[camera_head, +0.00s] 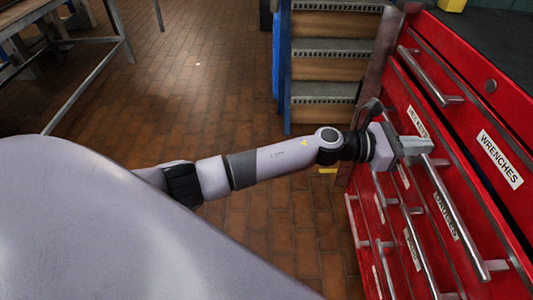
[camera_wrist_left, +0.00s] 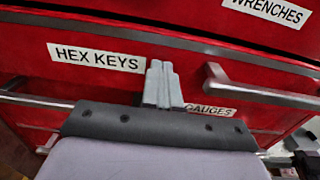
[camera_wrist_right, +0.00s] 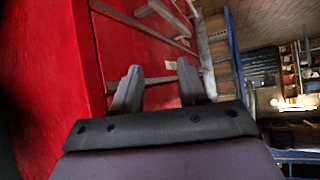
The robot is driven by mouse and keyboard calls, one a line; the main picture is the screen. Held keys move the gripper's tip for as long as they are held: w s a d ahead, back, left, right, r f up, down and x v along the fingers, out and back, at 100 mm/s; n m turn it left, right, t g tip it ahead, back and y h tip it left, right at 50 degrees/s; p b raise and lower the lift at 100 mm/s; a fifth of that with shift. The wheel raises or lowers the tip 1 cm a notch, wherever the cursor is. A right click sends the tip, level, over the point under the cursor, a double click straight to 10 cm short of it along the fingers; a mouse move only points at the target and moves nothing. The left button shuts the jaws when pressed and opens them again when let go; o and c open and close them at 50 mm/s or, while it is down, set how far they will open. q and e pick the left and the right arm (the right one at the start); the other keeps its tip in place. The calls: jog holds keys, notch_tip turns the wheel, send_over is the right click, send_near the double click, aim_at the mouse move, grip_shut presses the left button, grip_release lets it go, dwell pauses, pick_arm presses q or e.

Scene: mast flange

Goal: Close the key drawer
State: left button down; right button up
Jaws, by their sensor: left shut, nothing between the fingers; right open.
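The key drawer is a red drawer front with a white HEX KEYS label (camera_wrist_left: 97,57), in the red tool cabinet on the right of the head view. Its label also shows in the head view (camera_head: 417,122), partly behind my gripper. My left gripper (camera_head: 415,147) is shut and empty, its fingertips at the drawer front. In the left wrist view the shut fingers (camera_wrist_left: 162,85) are just right of the label; contact is not clear. How far the drawer stands out is hard to tell. My right gripper (camera_wrist_right: 158,88) is open and empty, close beside the red cabinet side.
A WRENCHES drawer (camera_head: 500,160) is above, and a GAUGES label (camera_wrist_left: 210,110) shows lower down. Long metal bar handles (camera_head: 455,215) stick out from the fronts. Blue-sided steps (camera_head: 333,70) stand behind the cabinet. The tiled floor (camera_head: 190,90) to the left is open.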

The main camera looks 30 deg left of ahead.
pick_arm(q)
jog(key=b+x, duration=0.1)
jog(key=x, duration=0.2)
jog(key=shift+r, duration=0.2)
jog(key=shift+r, duration=0.15)
dwell(0.3)
